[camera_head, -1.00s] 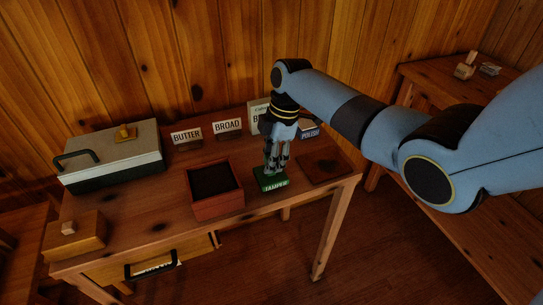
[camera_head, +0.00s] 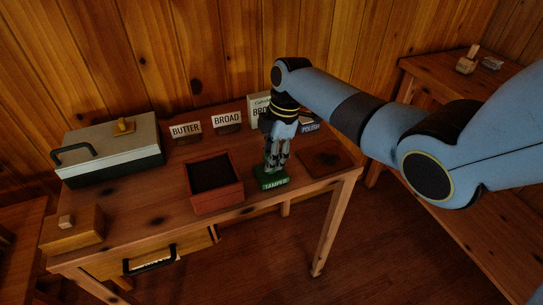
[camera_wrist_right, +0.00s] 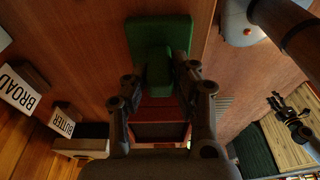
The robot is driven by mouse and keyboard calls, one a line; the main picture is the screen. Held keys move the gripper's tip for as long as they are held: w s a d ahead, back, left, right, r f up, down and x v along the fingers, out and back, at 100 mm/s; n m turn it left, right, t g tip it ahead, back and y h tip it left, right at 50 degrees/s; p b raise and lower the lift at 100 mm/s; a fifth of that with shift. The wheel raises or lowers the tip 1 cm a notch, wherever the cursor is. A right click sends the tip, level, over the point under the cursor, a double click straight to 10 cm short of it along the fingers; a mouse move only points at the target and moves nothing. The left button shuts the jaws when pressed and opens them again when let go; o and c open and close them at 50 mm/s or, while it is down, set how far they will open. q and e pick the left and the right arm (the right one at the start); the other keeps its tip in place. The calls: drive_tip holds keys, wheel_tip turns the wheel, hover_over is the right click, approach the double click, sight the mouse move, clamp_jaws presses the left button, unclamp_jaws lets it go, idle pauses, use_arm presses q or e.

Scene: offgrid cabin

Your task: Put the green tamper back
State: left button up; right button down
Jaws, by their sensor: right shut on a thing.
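The green tamper (camera_head: 271,182) is upright at the front of the wooden table, its label facing forward. I cannot tell whether its base touches the tabletop. My right gripper (camera_head: 276,164) is shut on its handle from above. In the right wrist view, the tamper's green base and handle (camera_wrist_right: 156,62) show between the fingers of my right gripper (camera_wrist_right: 155,85). The head view does not show my left gripper. A dark jointed shape at the right of the wrist view may be my left gripper (camera_wrist_right: 293,115), but its state is unclear.
A reddish open box (camera_head: 217,200) with a dark inside stands left of the tamper. A dark square mat (camera_head: 325,158) lies to its right. BUTTER (camera_head: 186,130) and BROAD (camera_head: 227,118) signs stand behind. A lidded case (camera_head: 110,150) and wooden block (camera_head: 72,232) are further left.

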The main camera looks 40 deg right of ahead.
drive_tip(key=shift+f, duration=0.2)
drive_tip(key=c, duration=1)
unclamp_jaws()
